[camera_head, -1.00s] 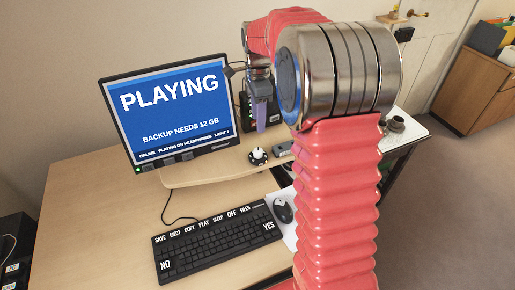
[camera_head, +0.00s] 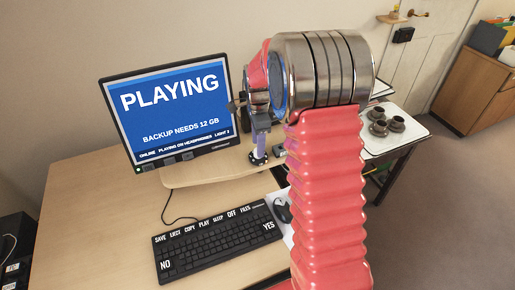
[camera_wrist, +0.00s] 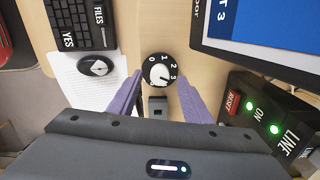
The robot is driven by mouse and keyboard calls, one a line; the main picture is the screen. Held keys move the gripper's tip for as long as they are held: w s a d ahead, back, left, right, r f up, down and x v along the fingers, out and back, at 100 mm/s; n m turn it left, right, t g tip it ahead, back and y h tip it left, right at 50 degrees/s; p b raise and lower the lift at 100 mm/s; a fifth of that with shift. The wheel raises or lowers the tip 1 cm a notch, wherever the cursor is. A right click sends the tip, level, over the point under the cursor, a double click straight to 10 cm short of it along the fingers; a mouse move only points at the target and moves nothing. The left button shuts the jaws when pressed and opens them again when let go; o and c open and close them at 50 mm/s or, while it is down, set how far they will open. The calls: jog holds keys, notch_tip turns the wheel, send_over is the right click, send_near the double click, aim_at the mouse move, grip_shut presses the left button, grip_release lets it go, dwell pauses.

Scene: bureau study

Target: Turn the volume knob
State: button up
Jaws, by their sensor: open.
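The volume knob (camera_wrist: 159,71) is a round black dial marked 0 to 3 with a white centre and pointer. In the wrist view it lies between the tips of my gripper's two purple fingers, which are spread apart. In the head view the knob (camera_head: 257,160) shows at the foot of my gripper (camera_head: 260,150), partly hidden by the fingers. My gripper (camera_wrist: 157,88) is open and points down at the knob from just above. I cannot tell whether the fingers touch it. The monitor (camera_head: 175,105) reads "PLAYING" and "BACKUP NEEDS 12 GB".
The keyboard (camera_head: 217,240) and mouse (camera_head: 284,211) lie in front of the knob. A black box (camera_wrist: 268,120) with a red RESET button and green lights stands close by. Dark cups (camera_head: 379,128) are on the side table.

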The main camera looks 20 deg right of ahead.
jog(key=shift+f, duration=1.25)
jog(key=shift+c, duration=0.3)
jog(key=c, duration=0.9)
jog(key=shift+a, duration=0.2)
jog(key=shift+c, duration=0.5)
jog(key=shift+d, duration=0.2)
